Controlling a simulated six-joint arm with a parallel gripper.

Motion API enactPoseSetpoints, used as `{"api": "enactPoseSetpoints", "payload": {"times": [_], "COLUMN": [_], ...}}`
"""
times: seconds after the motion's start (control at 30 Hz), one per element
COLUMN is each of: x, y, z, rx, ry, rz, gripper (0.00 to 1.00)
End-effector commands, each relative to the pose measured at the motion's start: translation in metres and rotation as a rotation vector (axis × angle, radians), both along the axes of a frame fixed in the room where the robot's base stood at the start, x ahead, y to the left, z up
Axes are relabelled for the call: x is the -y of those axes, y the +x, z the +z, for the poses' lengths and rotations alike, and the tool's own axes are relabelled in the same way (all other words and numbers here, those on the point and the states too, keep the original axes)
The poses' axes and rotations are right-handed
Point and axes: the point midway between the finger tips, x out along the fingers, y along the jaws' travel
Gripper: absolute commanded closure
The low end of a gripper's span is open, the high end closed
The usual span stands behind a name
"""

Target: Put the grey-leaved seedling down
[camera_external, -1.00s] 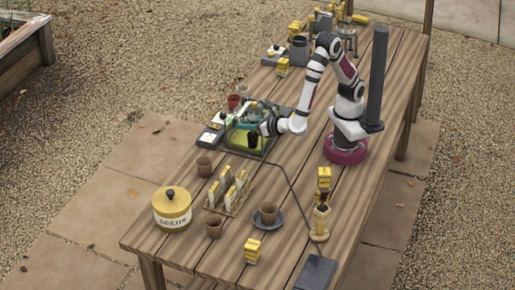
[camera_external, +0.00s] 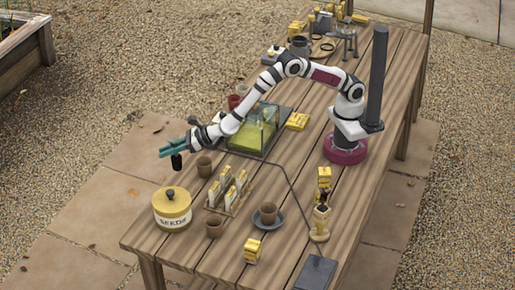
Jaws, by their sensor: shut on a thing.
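My gripper (camera_external: 173,150), with teal fingers, is stretched out to the left, past the table's left edge and above the paving. It is shut on the seedling, of which a small dark plug (camera_external: 177,162) shows hanging just below the fingers. The seedling's grey leaves cannot be made out at this size. The plug is in the air, up and left of a brown pot (camera_external: 204,166) and above the yellow seed tin (camera_external: 172,207) in the picture.
A clear box with green inside (camera_external: 252,131) stands on a dark tray behind. A wooden rack of yellow-white packets (camera_external: 229,192), a pot on a saucer (camera_external: 268,215) and another brown pot (camera_external: 214,227) stand at the front. Bare planks lie between them.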

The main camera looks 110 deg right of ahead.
Motion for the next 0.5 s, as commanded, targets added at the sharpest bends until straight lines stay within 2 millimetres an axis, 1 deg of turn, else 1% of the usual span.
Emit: {"api": "enactPoseSetpoints", "payload": {"times": [0.1, 0.17, 0.27, 0.37, 0.4, 0.5], "x": [0.000, 0.000, 0.000, 0.000, 0.000, 0.000], "y": [0.000, 0.000, 0.000, -0.001, -0.001, -0.001], "z": [-0.019, -0.026, -0.042, -0.066, -0.079, -0.099], "rx": [-0.002, -0.001, -0.002, -0.003, -0.004, -0.002], "ry": [0.000, 0.000, 0.001, 0.001, 0.001, 0.001], "rz": [-0.001, 0.000, -0.001, -0.001, -0.001, -0.001], "gripper": [1.00, 1.00, 1.00, 1.00, 1.00, 1.00]}}
